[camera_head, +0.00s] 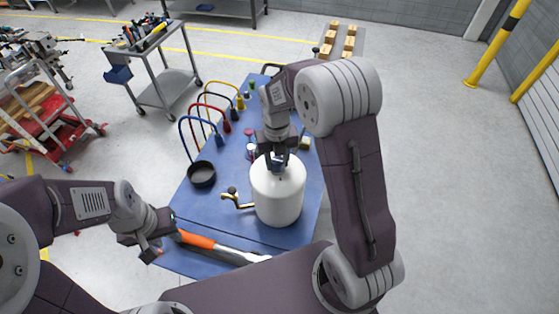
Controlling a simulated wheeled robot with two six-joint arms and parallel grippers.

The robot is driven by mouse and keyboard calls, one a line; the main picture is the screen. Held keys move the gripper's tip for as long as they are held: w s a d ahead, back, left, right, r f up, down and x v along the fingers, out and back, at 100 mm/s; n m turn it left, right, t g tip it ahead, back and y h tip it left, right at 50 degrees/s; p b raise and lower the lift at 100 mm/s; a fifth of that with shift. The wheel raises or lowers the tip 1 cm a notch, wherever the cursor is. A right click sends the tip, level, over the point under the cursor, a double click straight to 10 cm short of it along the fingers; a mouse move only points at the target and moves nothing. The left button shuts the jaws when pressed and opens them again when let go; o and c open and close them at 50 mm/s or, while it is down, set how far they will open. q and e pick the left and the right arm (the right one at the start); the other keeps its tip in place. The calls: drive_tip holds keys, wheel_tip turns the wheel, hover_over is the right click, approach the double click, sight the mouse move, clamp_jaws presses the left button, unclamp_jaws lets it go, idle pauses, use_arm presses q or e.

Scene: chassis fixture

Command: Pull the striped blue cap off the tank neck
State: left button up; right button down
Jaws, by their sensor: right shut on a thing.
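The white tank (277,200) stands upright on the blue table, with a brass valve fitting (236,199) at its left side. The blue cap (278,164) is at the tank's neck, mostly hidden by the fingers; its stripes cannot be made out. My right gripper (277,157) points down over the tank and is shut on the cap. I cannot tell whether the cap is still seated on the neck. My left gripper (160,247) is low at the table's front left edge, close to the orange handle of a tool, and looks open and empty.
The orange-handled tool (210,244) lies in front of the tank. A dark round bowl (202,174) is left of it. Several coloured hooped cables (205,118) stand behind. Small containers (250,152) are beside the tank. A grey cart (165,85) stands farther back.

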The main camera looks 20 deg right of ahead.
drive_tip(key=shift+s+a+f, duration=0.2)
